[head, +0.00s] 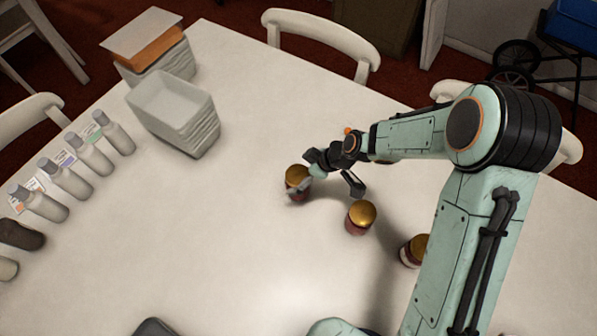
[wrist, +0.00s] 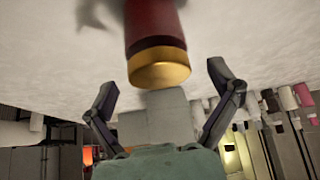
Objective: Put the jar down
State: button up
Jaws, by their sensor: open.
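Three jars with gold lids and dark red bodies stand upright on the white table: a left jar (head: 296,174), a middle jar (head: 361,215) and a right jar (head: 414,250). My gripper (head: 327,187) is low over the table by the left and middle jars. One finger partly covers the left jar. In the wrist view my gripper (wrist: 163,80) is open, its fingers spread apart. A jar (wrist: 157,55) shows between and beyond the fingertips, with clear gaps on both sides. I cannot tell which of the three it is. My arm partly covers the right jar.
White stacked containers (head: 177,112) stand at the back left, with another stack (head: 158,55) behind. Several pale bottles (head: 70,181) line the left edge. A dark object (head: 155,328) lies at the front. The table's middle left (head: 210,230) is clear.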

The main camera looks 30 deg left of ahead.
jog(key=v, duration=1)
jog(key=s+d+r+m+t+h, duration=0.1)
jog(key=s+d+r+m+h, duration=0.15)
jog(key=d+r+m, duration=0.4)
jog(key=s+d+r+m+t+h, duration=0.1)
jog(key=s+d+m+h, duration=0.15)
jog(key=d, duration=0.65)
jog(key=s+d+r+m, duration=0.2)
jog(key=s+d+m, duration=0.5)
jog(key=s+m, duration=0.3)
jog(key=shift+s+d+g+h, duration=0.15)
jog(key=shift+s+g+h, duration=0.15)
jog(key=shift+s+g, duration=0.1)
jog(key=shift+r, duration=0.1)
